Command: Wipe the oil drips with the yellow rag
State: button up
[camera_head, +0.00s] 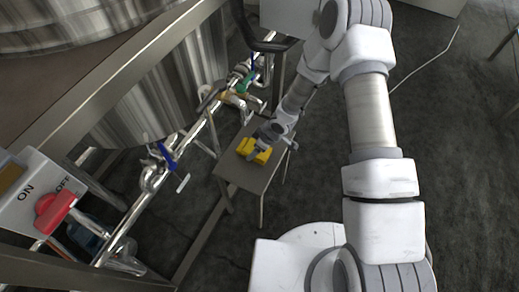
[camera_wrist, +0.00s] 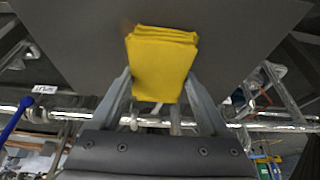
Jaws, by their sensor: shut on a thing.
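The yellow rag (camera_head: 253,150) is a folded, thick pad on or just above the small grey table (camera_head: 245,176). My gripper (camera_head: 266,141) is shut on it from above; I cannot tell whether the rag touches the top. In the wrist view the rag (camera_wrist: 160,60) sits between the two fingers of my gripper (camera_wrist: 161,88), with the grey top (camera_wrist: 230,40) behind it. A faint brownish smudge (camera_wrist: 127,24) shows by the rag's upper left corner and may be an oil drip. No other drip is clear, and the rag hides part of the top.
Pipes with a blue-handled valve (camera_head: 166,157) run along the table's left side. A steel tank (camera_head: 135,108) stands behind them. A switch box with a red lever (camera_head: 52,212) is at the lower left. The dark floor (camera_head: 455,130) at right is mostly open.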

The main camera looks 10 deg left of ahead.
jog(key=shift+w+d+r+p, duration=0.1)
jog(key=shift+w+d+p, duration=0.1)
jog(key=shift+w+p, duration=0.3)
jog(key=shift+w+d+p, duration=0.15)
jog(key=shift+w+p, duration=0.2)
jog(key=shift+w, duration=0.15)
jog(key=shift+w+d+f+p, duration=0.1)
jog(key=shift+w+d+p, duration=0.15)
jog(key=shift+w, duration=0.3)
jog(key=shift+w+d+f+p, duration=0.15)
jog(key=shift+w+p, duration=0.2)
jog(key=shift+w, duration=0.25)
jog(key=shift+w+d+r+p, duration=0.1)
jog(key=shift+w+d+p, duration=0.15)
jog(key=shift+w, duration=0.3)
jog(key=shift+w+d+f, duration=0.15)
jog(key=shift+w+d, duration=0.05)
jog(key=shift+w, duration=0.35)
jog(key=shift+w+d+f, duration=0.15)
jog(key=shift+w+d, duration=0.05)
jog(key=shift+w, duration=0.3)
jog(key=shift+w+d+f+b, duration=0.1)
jog(key=shift+w+d+b, duration=0.2)
jog(key=shift+w, duration=0.25)
jog(key=shift+w+d+b, duration=0.15)
jog(key=shift+w+b, duration=0.25)
jog(key=shift+w, duration=0.1)
jog(key=shift+w+d+r+b, duration=0.2)
jog(key=shift+w+b, duration=0.2)
jog(key=shift+w, duration=0.2)
